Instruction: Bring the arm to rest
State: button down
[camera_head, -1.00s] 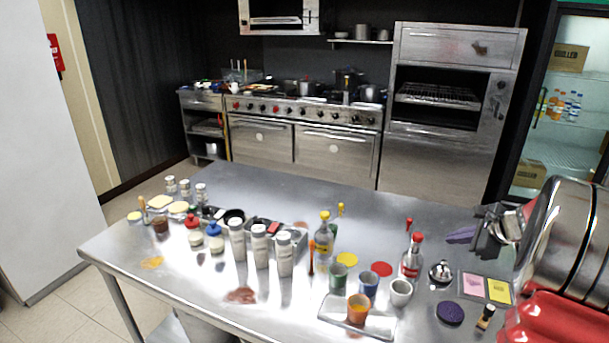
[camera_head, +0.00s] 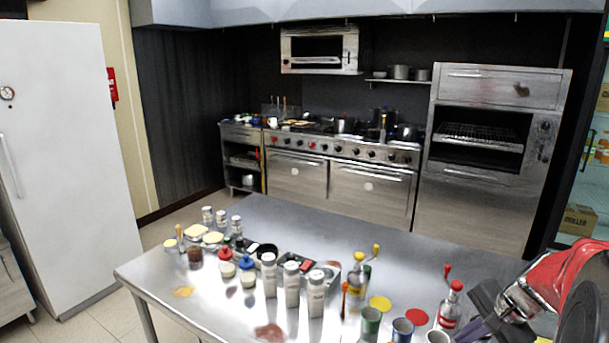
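My arm comes in at the lower right edge of the head view, large and close, with red, silver and dark parts. Its end, my gripper (camera_head: 499,308), is a dark and metallic shape over the right part of the steel table (camera_head: 238,305). A purple piece (camera_head: 472,331) shows beside the gripper. I cannot tell whether it is held or lies behind. The fingertips are too blurred and overlapped to show whether they are open or shut. A red-capped bottle (camera_head: 449,308) stands just left of the gripper.
Several white shakers (camera_head: 291,280), a yellow-capped bottle (camera_head: 356,285), cups (camera_head: 371,321) and small jars crowd the table. A stove (camera_head: 340,150) and oven (camera_head: 480,180) stand behind it. A white fridge (camera_head: 70,160) is at left. Floor shows left of the table.

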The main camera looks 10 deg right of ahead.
jog(key=s+a+r+n, duration=0.3)
jog(key=s+a+n, duration=0.1)
jog(key=a, duration=0.5)
jog(key=s+a+r+n+h, duration=0.1)
jog(key=s+a+r+n, duration=0.1)
jog(key=a+n, duration=0.4)
jog(key=s+a+r+n, duration=0.3)
jog(key=s+a+n, duration=0.2)
jog(key=a, duration=0.8)
jog(key=shift+s+a+r+n+t, duration=0.25)
jog(key=shift+s+r+n+t, duration=0.1)
jog(key=shift+n+t, duration=0.05)
